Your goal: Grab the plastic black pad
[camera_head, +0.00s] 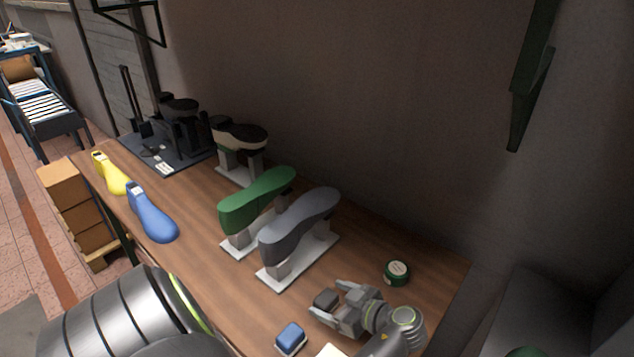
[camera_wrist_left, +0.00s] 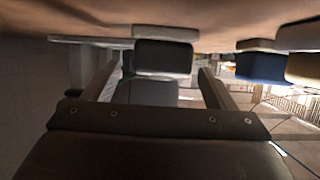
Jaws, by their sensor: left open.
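The black pad (camera_head: 325,298) is a small dark block on the wooden table, near its front right part. In the left wrist view, which shows the scene upside down, the black pad (camera_wrist_left: 163,57) has a light grey base (camera_wrist_left: 166,33). My left gripper (camera_head: 328,307) is open, with its fingers around the pad. The wrist view shows a finger (camera_wrist_left: 160,68) on either side of it, with gaps between. The fingers partly hide the pad in the head view. My right gripper is not in view.
A blue pad (camera_head: 290,337) lies close by, with a cream piece (camera_head: 332,351) beside it. A green round tin (camera_head: 397,272) stands behind the gripper. Grey (camera_head: 300,222) and green (camera_head: 257,199) shoe lasts stand on white bases to the left. A wall bounds the back.

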